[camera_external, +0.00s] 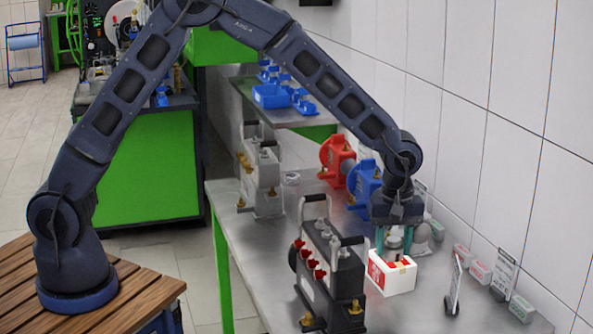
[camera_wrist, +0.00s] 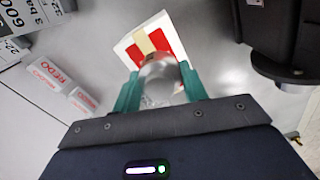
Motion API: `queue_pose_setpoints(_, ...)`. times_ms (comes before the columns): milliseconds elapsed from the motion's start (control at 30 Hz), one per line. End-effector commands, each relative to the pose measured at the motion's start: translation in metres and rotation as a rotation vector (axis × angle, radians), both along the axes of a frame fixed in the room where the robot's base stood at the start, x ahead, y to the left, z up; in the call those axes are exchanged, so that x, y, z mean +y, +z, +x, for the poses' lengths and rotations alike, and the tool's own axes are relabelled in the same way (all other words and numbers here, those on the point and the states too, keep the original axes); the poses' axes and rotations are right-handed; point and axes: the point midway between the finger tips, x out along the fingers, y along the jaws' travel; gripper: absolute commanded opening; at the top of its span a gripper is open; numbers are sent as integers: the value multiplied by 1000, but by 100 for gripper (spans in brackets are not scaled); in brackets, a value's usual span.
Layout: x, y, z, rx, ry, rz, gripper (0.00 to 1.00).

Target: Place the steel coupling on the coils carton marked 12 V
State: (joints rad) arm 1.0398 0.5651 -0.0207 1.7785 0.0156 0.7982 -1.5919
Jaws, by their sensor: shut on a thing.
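My gripper (camera_external: 394,250) points down with its teal fingers shut on the steel coupling (camera_wrist: 160,77), a shiny metal ring-like part between the fingertips. In the outside view the coupling (camera_external: 395,242) is mostly hidden between the fingers. A white carton with red panels and a tan tape strip (camera_external: 392,281) stands on the steel bench directly below the gripper. In the wrist view this carton (camera_wrist: 128,45) lies just beyond the coupling and is partly covered by it. I cannot read a 12 V mark, and cannot tell whether coupling and carton touch.
A black pump unit with red knobs (camera_external: 327,270) stands close left of the carton. Blue (camera_external: 364,188) and red (camera_external: 337,158) pumps stand behind. Small cartons (camera_external: 480,273) and sign stands (camera_external: 503,270) line the wall at right. Bare bench (camera_external: 425,300) lies right of the carton.

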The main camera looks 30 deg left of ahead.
Motion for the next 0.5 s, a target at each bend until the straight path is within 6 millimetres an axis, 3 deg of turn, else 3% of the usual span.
queue_pose_setpoints(33,0,-1,0,1,0,1,45)
queue_pose_setpoints(133,0,-1,0,0,0,0,65)
queue_pose_setpoints(500,0,3,0,-1,0,-1,65)
